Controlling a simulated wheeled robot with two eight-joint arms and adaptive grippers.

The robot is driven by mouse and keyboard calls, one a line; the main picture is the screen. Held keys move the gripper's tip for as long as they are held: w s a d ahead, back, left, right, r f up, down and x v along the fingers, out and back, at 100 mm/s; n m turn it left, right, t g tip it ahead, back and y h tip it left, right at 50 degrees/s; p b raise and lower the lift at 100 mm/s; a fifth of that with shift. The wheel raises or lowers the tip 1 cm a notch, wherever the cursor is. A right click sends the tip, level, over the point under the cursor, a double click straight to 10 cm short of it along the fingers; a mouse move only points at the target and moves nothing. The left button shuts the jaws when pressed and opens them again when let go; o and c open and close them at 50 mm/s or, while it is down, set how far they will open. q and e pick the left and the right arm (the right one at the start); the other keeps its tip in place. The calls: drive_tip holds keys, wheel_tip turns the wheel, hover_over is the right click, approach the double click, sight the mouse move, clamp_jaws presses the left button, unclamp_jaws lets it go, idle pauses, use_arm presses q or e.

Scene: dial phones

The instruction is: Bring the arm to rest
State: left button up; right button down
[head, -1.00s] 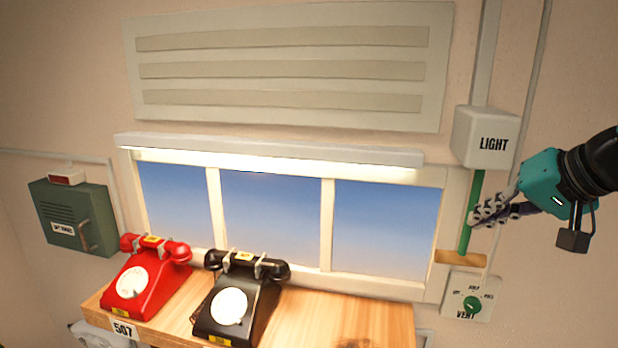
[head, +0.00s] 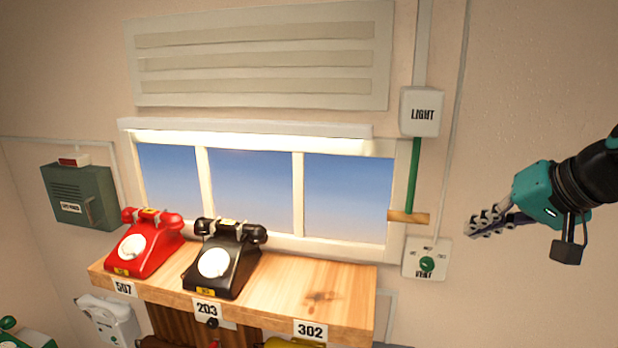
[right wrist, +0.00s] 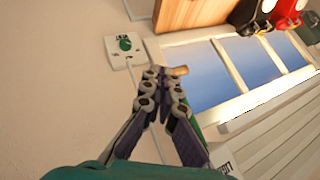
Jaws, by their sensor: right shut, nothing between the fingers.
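My right gripper (head: 487,221) is at the right side of the head view, in front of the bare wall. Its teal body is to the right and its fingers point left. The fingers are shut and empty. It stands apart from the green light pull (head: 413,175) with its wooden handle (head: 407,217). In the right wrist view the shut fingers (right wrist: 165,78) point up the picture, overlapping the wooden handle (right wrist: 178,70). My left gripper is not in view.
A red phone (head: 143,243) and a black phone (head: 224,257) stand on the wooden shelf (head: 335,295). The LIGHT box (head: 421,112) and VENT dial (head: 427,263) are on the wall left of my gripper. A green box (head: 80,197) hangs far left. The right wall is clear.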

drive_tip(key=s+a+f+n+h+b, duration=0.1)
drive_tip(key=s+a+f+b, duration=0.2)
drive_tip(key=f+b, duration=1)
drive_tip(key=s+a+f+n+h+b, duration=0.1)
drive_tip(key=s+a+f+b, duration=0.3)
drive_tip(key=f+b, duration=0.9)
drive_tip(key=s+a+f+n+g+h+b, duration=0.1)
drive_tip(key=f+b, duration=1.3)
drive_tip(key=f, duration=3.9)
drive_tip(key=s+a+n, duration=0.1)
drive_tip(key=s+a, duration=0.1)
drive_tip(key=s, duration=0.1)
drive_tip(key=shift+a+f, duration=0.25)
drive_tip(key=shift+f, duration=0.05)
